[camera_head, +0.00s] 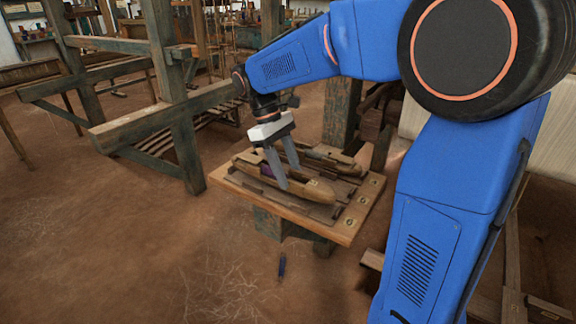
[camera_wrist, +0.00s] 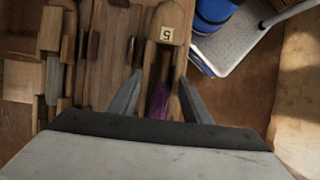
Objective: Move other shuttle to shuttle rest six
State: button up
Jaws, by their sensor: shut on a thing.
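A long wooden shuttle (camera_head: 318,190) with purple yarn in its hollow lies along the near side of a wooden board. My gripper (camera_head: 288,178) is shut on this shuttle, one finger on each side of it. In the wrist view the shuttle (camera_wrist: 169,18) runs between the fingers, with purple yarn showing and a pale tag reading 5 near its rounded end. I cannot tell whether it touches the board. A second shuttle (camera_head: 318,155) lies behind it on the board.
The wooden board (camera_head: 235,184) has raised strips and stands on a dark post. Loom timbers (camera_head: 185,150) rise at left and behind. A small dark blue object (camera_head: 282,267) is on the earth floor (camera_head: 150,250) in front. The floor at left is clear.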

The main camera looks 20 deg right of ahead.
jog(key=shift+f, duration=1.55)
jog(key=o, duration=1.3)
jog(key=shift+r, duration=4)
